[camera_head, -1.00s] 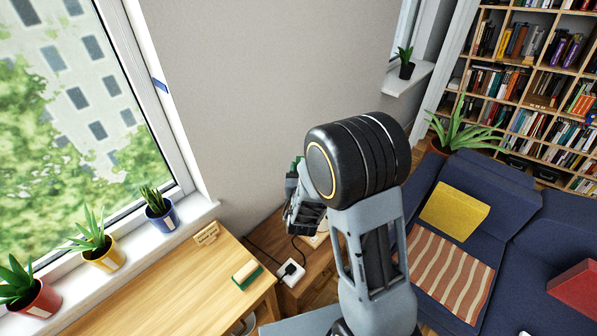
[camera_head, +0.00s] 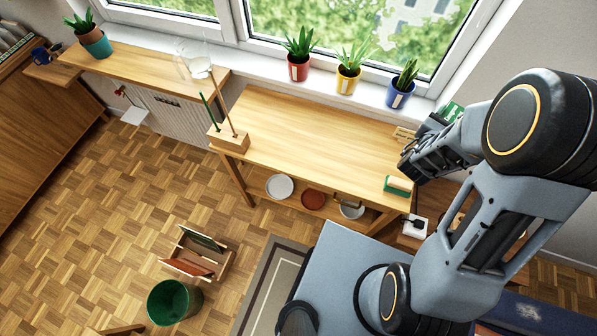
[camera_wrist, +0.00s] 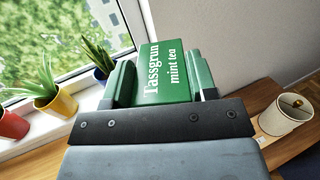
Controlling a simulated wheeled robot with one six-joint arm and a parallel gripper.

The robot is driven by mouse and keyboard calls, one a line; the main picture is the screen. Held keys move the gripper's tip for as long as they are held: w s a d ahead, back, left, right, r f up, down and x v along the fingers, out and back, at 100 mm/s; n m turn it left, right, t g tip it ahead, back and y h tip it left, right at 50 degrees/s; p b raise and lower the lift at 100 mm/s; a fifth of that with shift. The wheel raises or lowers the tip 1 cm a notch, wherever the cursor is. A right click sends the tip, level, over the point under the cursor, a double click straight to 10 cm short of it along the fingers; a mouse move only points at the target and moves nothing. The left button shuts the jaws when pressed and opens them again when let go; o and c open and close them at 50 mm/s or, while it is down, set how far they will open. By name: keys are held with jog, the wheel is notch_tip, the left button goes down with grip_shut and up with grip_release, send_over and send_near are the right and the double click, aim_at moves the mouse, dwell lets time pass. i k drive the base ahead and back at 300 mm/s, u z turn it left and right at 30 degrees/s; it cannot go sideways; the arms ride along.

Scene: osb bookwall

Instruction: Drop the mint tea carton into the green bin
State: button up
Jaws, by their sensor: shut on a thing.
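The mint tea carton (camera_wrist: 165,72) is green with white lettering and fills the middle of the wrist view. My gripper (camera_wrist: 160,85) is shut on it, with a finger on each side. In the head view the carton (camera_head: 452,111) shows only as a small green piece beyond my gripper (camera_head: 418,140), at the right above the end of the wooden table. The green bin (camera_head: 174,301) stands on the parquet floor at the lower left of the head view, far from my gripper. I see into its open top.
A wooden table (camera_head: 300,137) runs under the window, with a green-and-wood block (camera_head: 398,186) at its right end. Potted plants (camera_head: 348,80) line the sill. A wooden crate (camera_head: 197,254) stands beside the bin. A lamp (camera_wrist: 286,114) is right of my gripper.

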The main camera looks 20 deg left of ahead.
aim_at(179, 301)
jog(key=u, duration=3.75)
